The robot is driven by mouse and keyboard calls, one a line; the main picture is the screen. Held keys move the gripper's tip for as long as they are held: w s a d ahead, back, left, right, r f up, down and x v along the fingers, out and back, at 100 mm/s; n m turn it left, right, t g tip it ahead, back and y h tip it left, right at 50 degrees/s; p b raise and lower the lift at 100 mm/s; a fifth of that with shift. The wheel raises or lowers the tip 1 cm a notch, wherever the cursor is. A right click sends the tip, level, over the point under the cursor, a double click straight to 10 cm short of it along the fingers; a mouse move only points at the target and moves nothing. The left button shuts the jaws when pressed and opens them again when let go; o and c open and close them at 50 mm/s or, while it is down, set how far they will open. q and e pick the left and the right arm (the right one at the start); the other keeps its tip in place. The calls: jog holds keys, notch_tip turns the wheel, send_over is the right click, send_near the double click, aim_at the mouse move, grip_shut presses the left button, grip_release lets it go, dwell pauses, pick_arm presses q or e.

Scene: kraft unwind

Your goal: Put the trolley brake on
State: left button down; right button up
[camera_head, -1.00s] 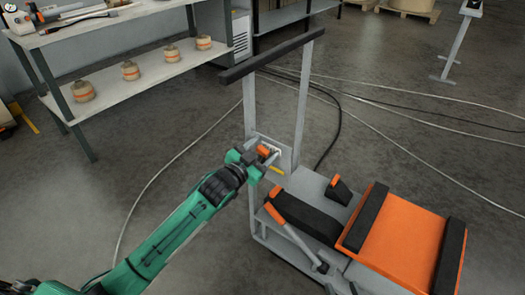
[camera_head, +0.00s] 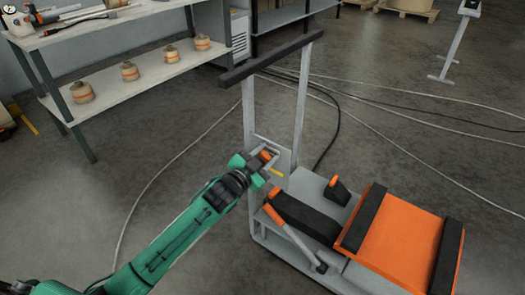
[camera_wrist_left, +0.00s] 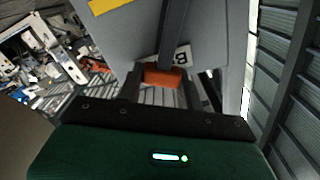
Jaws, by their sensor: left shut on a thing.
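The trolley (camera_head: 320,187) is a grey frame with a tall upright handle and a black crossbar (camera_head: 270,58). A plate (camera_head: 283,160) low on the upright carries a lever with an orange grip (camera_head: 265,156) and a yellow mark (camera_head: 276,173). My left gripper (camera_head: 262,160) is shut on the orange grip. In the left wrist view the grip (camera_wrist_left: 162,78) lies between the fingers, a dark bar runs from it across the plate, and a label beside it reads "B" upside down. My right gripper is not in view.
The trolley deck bears an orange block with black strips (camera_head: 395,240), an orange-handled lever (camera_head: 295,240) and a small orange-tipped pedal (camera_head: 337,190). A shelf bench (camera_head: 150,68) with several rolls stands at the left. Cables (camera_head: 420,105) cross the floor behind.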

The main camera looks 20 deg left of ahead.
aim_at(285, 177)
pick_arm(q)
jog(key=shift+s+d+f+m+p, duration=0.2)
jog(key=shift+d+m+p, duration=0.1)
jog(key=shift+m, duration=0.15)
jog(key=shift+s+d+f+m+p, duration=0.15)
jog(key=shift+d+m, duration=0.15)
jog(key=shift+m, duration=0.15)
jog(key=f+m, duration=0.1)
jog(key=d+m, duration=0.1)
jog(key=shift+s+d+f+m+p, duration=0.2)
jog(key=shift+d+f+m+p, duration=0.1)
jog(key=shift+f+p, duration=0.1)
jog(key=shift+s+d+f+m, duration=0.15)
jog(key=shift+d+f+m, duration=0.25)
jog(key=shift+f+m, duration=0.4)
jog(key=f+m, duration=0.1)
jog(key=d+f+m, duration=0.1)
jog(key=m, duration=0.1)
jog(key=shift+s, duration=0.15)
jog(key=shift+d+f+m+b, duration=0.1)
jog(key=shift+f+m+b, duration=0.45)
jog(key=shift+f+m, duration=0.85)
jog(key=shift+m, duration=0.3)
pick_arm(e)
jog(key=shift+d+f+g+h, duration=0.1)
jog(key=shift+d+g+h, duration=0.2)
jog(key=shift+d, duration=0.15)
pick_arm(q)
jog(key=shift+s, duration=0.1)
